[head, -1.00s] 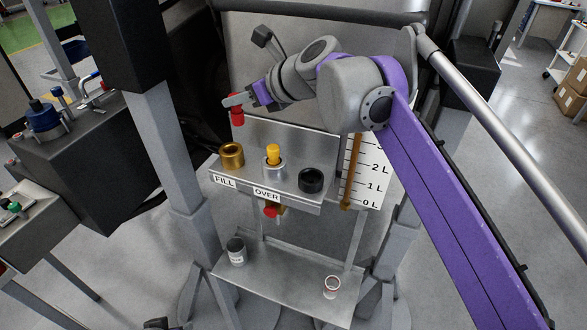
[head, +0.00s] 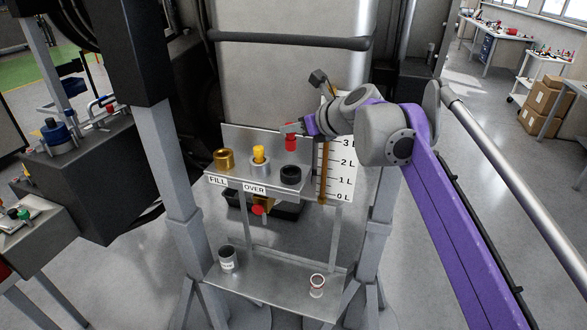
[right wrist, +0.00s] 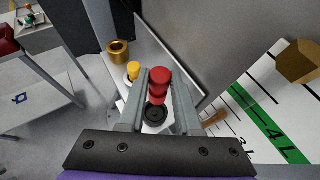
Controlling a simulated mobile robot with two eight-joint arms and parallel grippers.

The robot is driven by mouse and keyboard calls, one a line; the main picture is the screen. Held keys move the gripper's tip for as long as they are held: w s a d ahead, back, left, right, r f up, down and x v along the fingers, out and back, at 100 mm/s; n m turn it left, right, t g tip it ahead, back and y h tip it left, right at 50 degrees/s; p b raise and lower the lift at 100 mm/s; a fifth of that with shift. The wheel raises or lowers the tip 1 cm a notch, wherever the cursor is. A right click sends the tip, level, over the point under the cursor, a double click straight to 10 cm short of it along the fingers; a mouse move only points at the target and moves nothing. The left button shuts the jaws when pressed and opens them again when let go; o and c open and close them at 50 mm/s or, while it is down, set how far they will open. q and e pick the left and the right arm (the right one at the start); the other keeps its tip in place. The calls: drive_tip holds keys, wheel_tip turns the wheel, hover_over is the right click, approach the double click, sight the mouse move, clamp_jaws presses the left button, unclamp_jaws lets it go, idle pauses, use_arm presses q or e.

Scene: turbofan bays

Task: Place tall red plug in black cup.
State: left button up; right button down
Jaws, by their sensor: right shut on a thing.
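The tall red plug (head: 291,144) hangs upright from my right gripper (head: 289,130), which is shut on its upper part. The black cup (head: 291,175) stands at the right end of the upper shelf, and in the head view the plug is above it with a gap between. In the right wrist view the red plug (right wrist: 159,78) is between the two fingers (right wrist: 158,98), and the black cup (right wrist: 155,114) shows just beyond it, partly hidden. My left gripper is not in view.
On the shelf (head: 233,180), left of the black cup, stand a silver cup with a yellow plug (head: 259,158) and a brass cup (head: 223,159). A litre scale board (head: 337,175) stands at the right. A lower shelf (head: 265,280) holds two small containers.

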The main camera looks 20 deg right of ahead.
wheel_tip(320, 180, down, 8)
drive_tip(key=shift+r, duration=0.2)
drive_tip(key=shift+f, duration=0.15)
drive_tip(key=c, duration=0.6)
unclamp_jaws()
drive_tip(key=shift+r, duration=0.3)
drive_tip(key=v, duration=1.2)
drive_tip(key=shift+b, duration=0.3)
